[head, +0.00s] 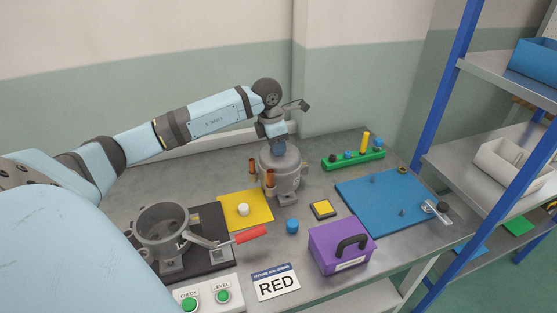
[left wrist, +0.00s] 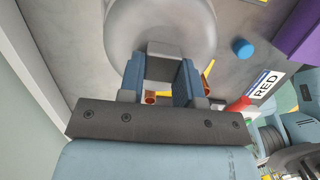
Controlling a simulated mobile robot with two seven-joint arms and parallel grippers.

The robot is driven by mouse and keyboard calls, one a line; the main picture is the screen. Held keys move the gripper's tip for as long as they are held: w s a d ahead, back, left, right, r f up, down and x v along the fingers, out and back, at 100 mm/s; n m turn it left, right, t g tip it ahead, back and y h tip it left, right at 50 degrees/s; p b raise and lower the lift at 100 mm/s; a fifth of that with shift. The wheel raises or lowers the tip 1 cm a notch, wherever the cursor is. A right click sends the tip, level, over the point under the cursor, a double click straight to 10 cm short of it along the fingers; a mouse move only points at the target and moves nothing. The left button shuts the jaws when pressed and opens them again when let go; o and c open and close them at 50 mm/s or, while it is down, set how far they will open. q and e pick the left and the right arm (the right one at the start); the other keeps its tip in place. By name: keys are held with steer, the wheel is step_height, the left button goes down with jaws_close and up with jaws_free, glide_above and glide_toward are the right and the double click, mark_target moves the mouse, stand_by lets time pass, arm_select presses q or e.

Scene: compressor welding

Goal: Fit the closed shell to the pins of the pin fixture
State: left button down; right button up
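The closed shell (head: 279,168) is a grey upright cylinder with copper tubes and feet, near the middle of the table. My left gripper (head: 278,146) points down at its top. In the left wrist view, the gripper's blue fingers (left wrist: 162,82) stand on both sides of a dark block (left wrist: 163,62) on top of the shell (left wrist: 120,30), with no clear gap. I cannot tell whether the shell's feet touch the table. The blue plate (head: 365,208) with small upright pins, at the right, looks like the pin fixture; a metal clamp (head: 436,208) sits at its right edge. My right gripper is not in view.
A purple box (head: 341,245), a yellow-black block (head: 322,209) and a blue cap (head: 292,226) stand in front, between shell and plate. A green rack (head: 353,161) lies behind. An open grey pot (head: 162,228) and a yellow mat (head: 232,221) are left. Blue-posted shelves (head: 480,160) stand right.

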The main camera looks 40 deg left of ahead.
arm_select(q)
steer(key=shift+s+d+f, duration=0.1)
steer(key=shift+s+f, duration=0.1)
steer(key=shift+f, duration=0.4)
steer(key=shift+r, duration=0.1)
steer(key=shift+w+r, duration=0.15)
steer(key=shift+r, duration=0.3)
step_height(320, 180, up, 19)
steer(key=shift+r, duration=0.15)
steer(key=shift+w, duration=0.1)
steer(key=c, duration=1.5)
jaws_free()
jaws_close()
